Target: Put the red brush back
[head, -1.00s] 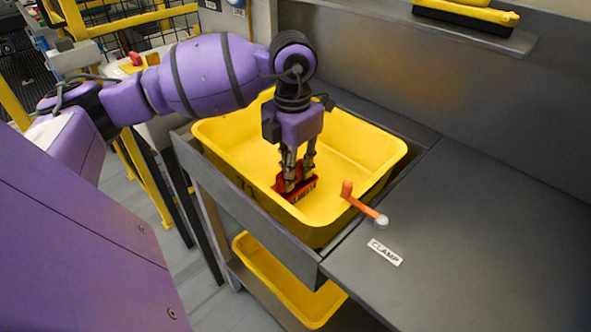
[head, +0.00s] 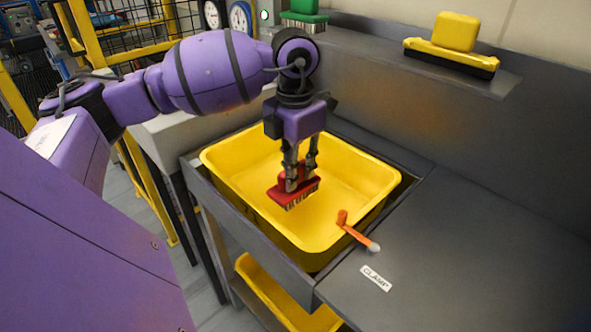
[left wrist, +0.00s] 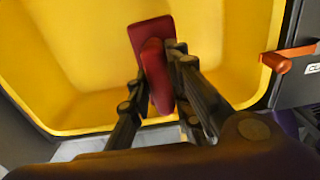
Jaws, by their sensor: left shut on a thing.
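The red brush (head: 293,192) has a red body with dark bristles pointing down. My left gripper (head: 299,180) is shut on its handle and holds it over the yellow tray (head: 225,180), seemingly raised off the floor of the tray. In the left wrist view the red brush (left wrist: 155,62) sits between the two fingers of the left gripper (left wrist: 160,95), with the yellow tray (left wrist: 80,60) behind it. My right gripper is not in view.
A green brush (head: 304,19) and a yellow brush (head: 455,45) stand on the grey back shelf (head: 500,85). An orange clamp lever (head: 357,233) stands at the tray's right edge, by the CLAMP label (head: 376,278). The grey counter (head: 460,260) at right is clear. Another yellow tray (head: 280,298) is below.

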